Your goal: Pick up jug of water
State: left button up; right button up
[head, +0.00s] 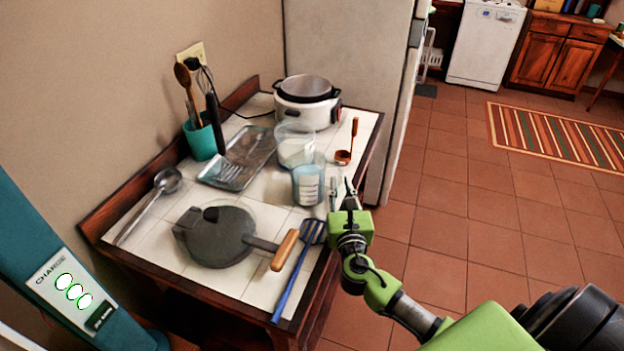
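A clear jug with white markings and pale bluish water (308,184) stands upright near the right edge of the tiled counter (268,215). My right gripper (342,187) is just to the right of the jug. Its fingers appear spread apart with nothing between them, and a gap shows between gripper and jug. My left gripper is not in view.
A clear empty-looking container (294,138) stands right behind the jug. The floor to the right is clear.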

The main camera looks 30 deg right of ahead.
jog(key=shift+x, duration=1.3)
grip_shut()
jog(key=shift+r, duration=0.15)
jog(key=shift+r, duration=0.1)
